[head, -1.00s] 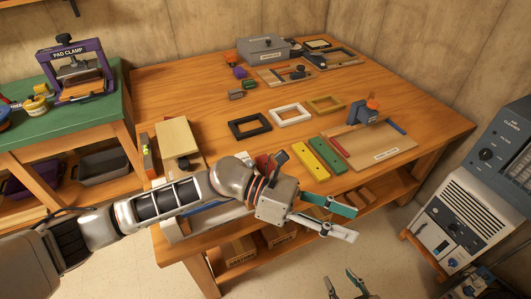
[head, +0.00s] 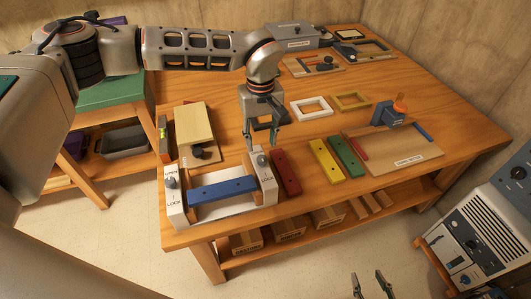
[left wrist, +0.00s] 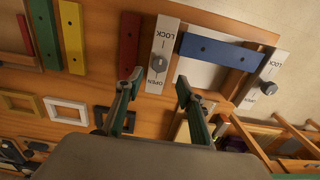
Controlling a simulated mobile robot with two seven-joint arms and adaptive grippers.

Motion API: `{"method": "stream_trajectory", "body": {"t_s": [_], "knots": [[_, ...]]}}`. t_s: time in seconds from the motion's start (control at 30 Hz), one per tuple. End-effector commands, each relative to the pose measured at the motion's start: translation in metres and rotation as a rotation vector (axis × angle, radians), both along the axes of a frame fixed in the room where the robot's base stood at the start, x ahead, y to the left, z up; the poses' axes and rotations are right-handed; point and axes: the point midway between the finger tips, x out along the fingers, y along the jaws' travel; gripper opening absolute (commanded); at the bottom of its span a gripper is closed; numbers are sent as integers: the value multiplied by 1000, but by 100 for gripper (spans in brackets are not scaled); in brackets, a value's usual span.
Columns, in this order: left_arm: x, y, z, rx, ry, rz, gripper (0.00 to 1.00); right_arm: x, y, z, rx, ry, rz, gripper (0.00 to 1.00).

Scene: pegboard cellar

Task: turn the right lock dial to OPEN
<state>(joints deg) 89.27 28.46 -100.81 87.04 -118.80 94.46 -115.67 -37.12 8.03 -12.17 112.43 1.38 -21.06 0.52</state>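The lock fixture is a pale frame with a blue bar (head: 222,189) across it and a white panel at each end, marked OPEN and LOCK. The right lock dial (head: 261,160) is a grey knob on the right panel; it also shows in the left wrist view (left wrist: 158,63). I cannot tell its pointer's direction. The left dial (head: 171,182) sits on the other panel. My left gripper (head: 263,147) is open, pointing down near the right dial; in the left wrist view its fingertips (left wrist: 160,80) flank the dial's panel. My right gripper (head: 369,283) is open at the bottom edge, empty.
A dark red bar (head: 285,172) lies close right of the fixture, then yellow (head: 326,160) and green (head: 345,156) bars. A wooden block with a black knob (head: 198,133) stands behind left. Frames (head: 311,106) lie further back.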

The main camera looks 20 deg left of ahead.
Motion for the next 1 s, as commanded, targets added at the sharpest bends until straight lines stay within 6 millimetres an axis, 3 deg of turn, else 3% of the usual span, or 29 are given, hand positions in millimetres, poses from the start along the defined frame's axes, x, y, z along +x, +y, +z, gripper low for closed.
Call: {"method": "stream_trajectory", "body": {"t_s": [0.2, 0.4, 0.77, 0.8, 0.93, 1.0], "knots": [[-2, -1, -36, -3, 4, 1, 38, -1, 0, 1, 0, 2, 1, 40], [-1, -2, -59, -4, 4, 1, 38, -1, 0, 2, 0, 2, 1, 40], [-1, -2, -66, -4, 1, 1, 38, -1, 0, 3, 0, 2, 1, 40], [-1, -2, -66, -4, 1, 1, 36, -1, 0, 3, 0, 2, 1, 40], [-1, -2, -66, -5, 2, 1, 2, 0, 0, 3, 0, 1, 0, 40], [-1, -2, -66, -5, 2, 0, 0, 0, 0, 3, 0, 0, 0, 40]]}}
